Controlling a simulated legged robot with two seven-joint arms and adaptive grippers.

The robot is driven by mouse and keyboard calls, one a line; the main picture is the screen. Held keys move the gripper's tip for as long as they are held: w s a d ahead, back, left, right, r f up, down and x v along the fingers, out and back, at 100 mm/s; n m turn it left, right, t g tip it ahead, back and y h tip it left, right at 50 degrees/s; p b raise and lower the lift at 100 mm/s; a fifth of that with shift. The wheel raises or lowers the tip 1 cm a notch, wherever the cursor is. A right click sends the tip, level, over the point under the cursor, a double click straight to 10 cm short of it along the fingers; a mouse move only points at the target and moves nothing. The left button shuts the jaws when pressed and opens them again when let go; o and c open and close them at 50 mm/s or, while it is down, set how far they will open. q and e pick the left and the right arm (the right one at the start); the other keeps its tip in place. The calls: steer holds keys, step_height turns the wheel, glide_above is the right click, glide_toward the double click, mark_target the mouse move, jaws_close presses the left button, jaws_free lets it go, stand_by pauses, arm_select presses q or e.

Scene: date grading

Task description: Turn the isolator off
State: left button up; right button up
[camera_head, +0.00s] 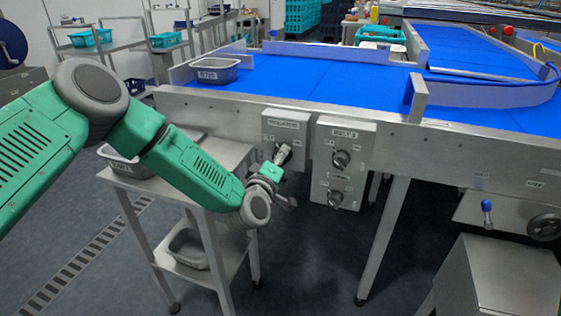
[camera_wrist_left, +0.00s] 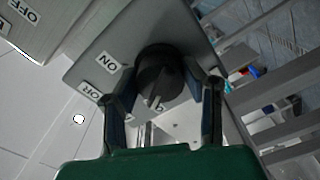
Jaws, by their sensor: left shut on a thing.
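A grey box (camera_head: 289,125) hangs on the conveyor's front side, with a dark rotary knob (camera_head: 283,150) on its face. Its label is too small to read surely. My left gripper (camera_head: 278,161) is at this knob, its arm coming in from the left. In the left wrist view, the two fingers of my left gripper (camera_wrist_left: 165,90) are shut on the dark knob (camera_wrist_left: 162,70), one on each side. An ON label (camera_wrist_left: 108,62) and a partly readable label (camera_wrist_left: 89,92) sit beside it. I cannot tell which one the knob's pale mark points to. My right gripper is not in view.
A second grey box (camera_head: 357,140) with two dark knobs hangs just right of the first. The blue conveyor (camera_head: 330,90) runs above both. A steel stand (camera_head: 232,150) with grey tubs stands below my left arm. A blue-handled valve (camera_head: 487,206) is at the right.

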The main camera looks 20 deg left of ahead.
arm_select(q)
steer(key=shift+s+f+n+b, duration=0.15)
steer(key=shift+n+b, duration=0.1)
steer(key=shift+n, duration=0.45)
steer(key=shift+w+f+n+b, duration=0.1)
steer(key=shift+f+n+b, duration=0.1)
steer(key=shift+n, duration=0.5)
steer(key=o, duration=0.9)
steer(key=shift+o, duration=1.2)
steer(key=shift+a, duration=0.1)
steer(key=shift+r, duration=0.15)
